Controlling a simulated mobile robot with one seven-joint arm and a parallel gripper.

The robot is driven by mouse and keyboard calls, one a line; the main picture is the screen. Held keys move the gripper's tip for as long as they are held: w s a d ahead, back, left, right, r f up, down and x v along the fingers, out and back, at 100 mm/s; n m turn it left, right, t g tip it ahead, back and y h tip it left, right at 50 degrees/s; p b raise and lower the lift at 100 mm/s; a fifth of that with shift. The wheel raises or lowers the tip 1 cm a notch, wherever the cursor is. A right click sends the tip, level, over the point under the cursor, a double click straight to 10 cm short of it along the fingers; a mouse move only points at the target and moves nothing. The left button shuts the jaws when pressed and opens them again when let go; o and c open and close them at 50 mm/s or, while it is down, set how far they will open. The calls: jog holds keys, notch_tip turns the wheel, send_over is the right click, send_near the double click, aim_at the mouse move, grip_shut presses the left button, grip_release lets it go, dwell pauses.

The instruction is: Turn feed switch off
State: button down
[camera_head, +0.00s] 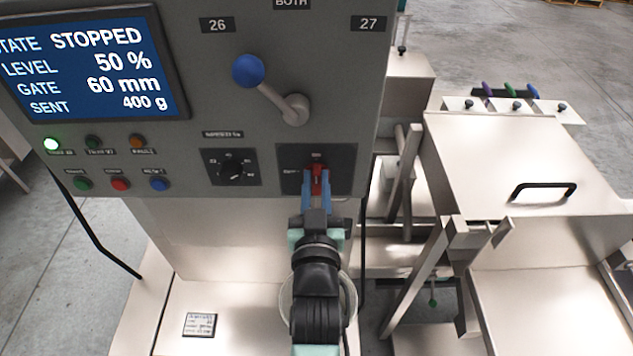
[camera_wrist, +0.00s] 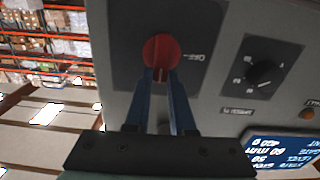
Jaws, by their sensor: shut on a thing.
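The feed switch is a red rotary knob (camera_head: 317,180) on a dark plate (camera_head: 343,170) at the lower right of the grey control panel. In the wrist view the red knob (camera_wrist: 161,52) sits on its dark plate, with an "OFF" label (camera_wrist: 197,57) beside it. My gripper (camera_head: 315,188) reaches up to the knob from below. Its two blue fingers are shut on the knob's grip, also seen in the wrist view (camera_wrist: 160,78). The fingers hide part of the grip and some of the lettering on the plate.
A black dial (camera_head: 232,170) is left of the switch, and a blue-balled lever (camera_head: 272,88) is above. The screen (camera_head: 92,65) reads STOPPED, 50 %, 60 mm, 400 g. Lamps and buttons (camera_head: 120,184) lie below it. A metal hopper with a black handle (camera_head: 543,190) stands at right.

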jog(key=shift+a+f+n+b, duration=0.25)
jog(key=shift+a+f+n, duration=0.1)
jog(key=shift+n, duration=2.6)
jog(key=shift+a+f+n+b, duration=0.3)
jog(key=shift+a+f+n, duration=0.1)
jog(key=shift+n, duration=2.5)
jog(key=shift+a+f+n+b, duration=0.25)
jog(key=shift+a+f+n, duration=0.1)
jog(key=shift+n, duration=2.6)
jog(key=c, duration=0.8)
grip_release()
jog(key=shift+o, duration=0.2)
jog(key=s+b, duration=0.4)
jog(key=s, duration=0.9)
